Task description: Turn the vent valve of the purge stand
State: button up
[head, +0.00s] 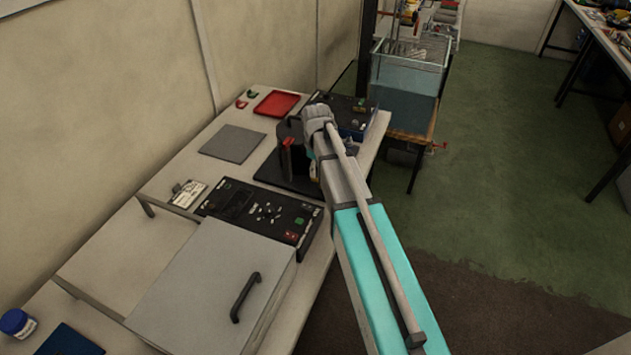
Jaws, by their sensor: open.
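The purge stand seems to be the dark assembly with a black base plate (268,175) on the bench, left of the end of my arm. An upright dark part with a red patch (287,143) rises from it. My grey wrist (318,120) is above and beside this assembly and covers part of it. My gripper's fingers cannot be told apart from the dark parts there. The vent valve cannot be made out for certain, and I cannot tell whether anything touches it.
A black control panel (262,213) and a grey lidded box with a handle (210,285) are nearer on the bench. A grey mat (232,143) and red tray (277,104) lie farther back. A glass tank (408,85) stands beyond. Green floor (500,170) is clear at right.

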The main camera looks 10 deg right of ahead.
jog(key=shift+f+b, duration=1.55)
jog(key=shift+f, duration=0.35)
jog(key=shift+c, duration=0.3)
grip_shut()
